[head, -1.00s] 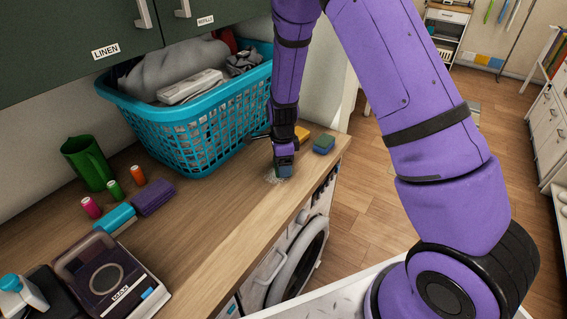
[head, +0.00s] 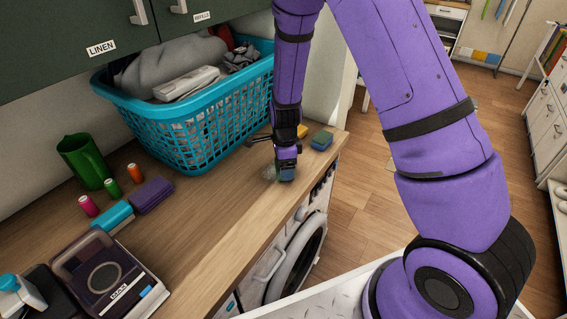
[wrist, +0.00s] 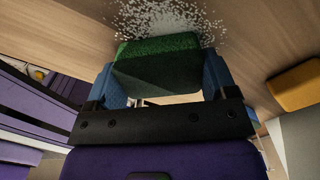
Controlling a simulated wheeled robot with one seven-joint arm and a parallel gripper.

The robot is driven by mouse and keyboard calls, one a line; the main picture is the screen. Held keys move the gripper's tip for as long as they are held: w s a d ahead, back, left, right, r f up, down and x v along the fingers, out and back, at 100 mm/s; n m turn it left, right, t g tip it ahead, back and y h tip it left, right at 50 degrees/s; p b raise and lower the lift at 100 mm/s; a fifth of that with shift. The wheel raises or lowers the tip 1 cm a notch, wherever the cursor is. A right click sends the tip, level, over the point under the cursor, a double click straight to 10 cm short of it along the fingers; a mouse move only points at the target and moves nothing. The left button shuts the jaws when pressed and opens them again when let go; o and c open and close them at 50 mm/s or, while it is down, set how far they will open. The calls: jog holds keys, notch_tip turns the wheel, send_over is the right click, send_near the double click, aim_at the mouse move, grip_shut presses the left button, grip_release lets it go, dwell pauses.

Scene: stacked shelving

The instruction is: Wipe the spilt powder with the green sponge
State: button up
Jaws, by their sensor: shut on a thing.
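The green sponge (wrist: 158,66) is held between the two blue fingers of my gripper (wrist: 167,72) in the wrist view. In the head view my gripper (head: 286,170) points down at the worktop near its front edge, and the sponge there is mostly hidden by the fingers. The spilt powder (wrist: 165,18) is a patch of white grains on the wood, just beyond the sponge's far edge. In the head view the powder (head: 268,172) shows just left of the gripper. I cannot tell whether the sponge touches the worktop.
A turquoise laundry basket (head: 185,125) stands behind and left of my gripper. A yellow sponge (head: 302,131) and a blue-green sponge (head: 321,140) lie to its right. A green jug (head: 84,162), small spools and a purple cloth (head: 151,194) are left. The middle worktop is clear.

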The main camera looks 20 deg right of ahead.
jog(key=shift+w+f, duration=0.1)
jog(key=shift+w, duration=0.85)
jog(key=shift+w+a, duration=0.1)
jog(key=shift+w, duration=0.75)
jog(key=shift+s+f, duration=0.1)
jog(key=shift+s, duration=1.1)
jog(key=shift+s, duration=0.8)
jog(key=shift+w+r, duration=0.2)
jog(key=shift+w, duration=0.9)
jog(key=shift+w+f, duration=0.1)
jog(key=shift+w, duration=0.7)
jog(key=shift+s, duration=0.1)
